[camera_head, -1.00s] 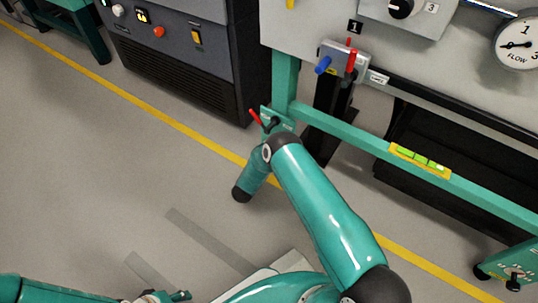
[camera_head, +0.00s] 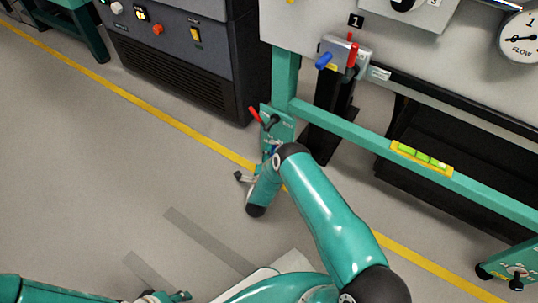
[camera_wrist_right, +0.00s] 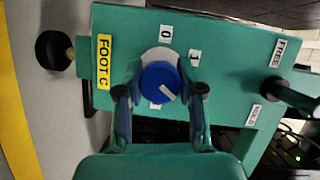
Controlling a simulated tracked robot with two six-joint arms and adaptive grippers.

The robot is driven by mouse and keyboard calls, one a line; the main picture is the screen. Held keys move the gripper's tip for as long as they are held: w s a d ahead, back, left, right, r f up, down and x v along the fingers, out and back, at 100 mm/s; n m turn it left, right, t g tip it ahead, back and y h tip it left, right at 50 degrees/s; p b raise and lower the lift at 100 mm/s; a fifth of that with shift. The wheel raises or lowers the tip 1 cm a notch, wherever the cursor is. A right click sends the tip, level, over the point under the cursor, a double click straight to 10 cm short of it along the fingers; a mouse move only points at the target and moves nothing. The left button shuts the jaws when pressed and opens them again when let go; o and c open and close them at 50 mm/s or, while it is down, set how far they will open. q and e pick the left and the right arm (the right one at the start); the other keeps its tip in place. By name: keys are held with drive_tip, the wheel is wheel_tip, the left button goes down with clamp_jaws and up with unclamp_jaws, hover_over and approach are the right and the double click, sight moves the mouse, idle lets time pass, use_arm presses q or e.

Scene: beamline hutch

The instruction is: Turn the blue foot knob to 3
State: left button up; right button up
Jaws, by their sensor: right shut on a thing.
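The blue foot knob (camera_wrist_right: 160,83) is a round dial with a white pointer line, on a green panel (camera_wrist_right: 240,45) labelled FOOT C. Labels 0 and 1 show above the knob; any further numbers are hidden. My right gripper (camera_wrist_right: 160,92) is shut on the knob, one finger on each side. In the head view my right wrist mostly covers that spot, and the panel (camera_head: 281,124) shows above it. My left gripper (camera_head: 165,297) is only partly visible at the bottom edge; its opening is unclear.
A black knob (camera_wrist_right: 277,88) between the FREE and HOLD labels and a red lever (camera_head: 255,115) are close by. A green frame rail (camera_head: 350,138) with a yellow level (camera_head: 421,158) runs to the right. A dark cabinet (camera_head: 190,60) stands behind. Floor at left is clear.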

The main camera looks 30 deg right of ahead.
drive_tip(key=m, duration=0.1)
drive_tip(key=m+h+b, duration=0.1)
drive_tip(key=m, duration=0.1)
drive_tip(key=m+t, duration=0.1)
drive_tip(key=m, duration=0.1)
drive_tip(key=shift+s+f+h, duration=0.2)
drive_tip(key=shift+f+h, duration=0.1)
drive_tip(key=shift+f, duration=0.05)
drive_tip(key=m+h, duration=0.1)
drive_tip(key=m, duration=0.2)
drive_tip(key=m+h, duration=0.1)
drive_tip(key=m, duration=0.2)
drive_tip(key=shift+h, duration=0.3)
drive_tip(key=shift+f+m, duration=0.1)
drive_tip(key=shift+m, duration=0.3)
drive_tip(key=o, duration=1.2)
drive_tip(key=shift+w, duration=0.1)
drive_tip(key=shift+c, duration=0.2)
drive_tip(key=shift+w+r, duration=0.1)
drive_tip(key=shift+r, duration=0.2)
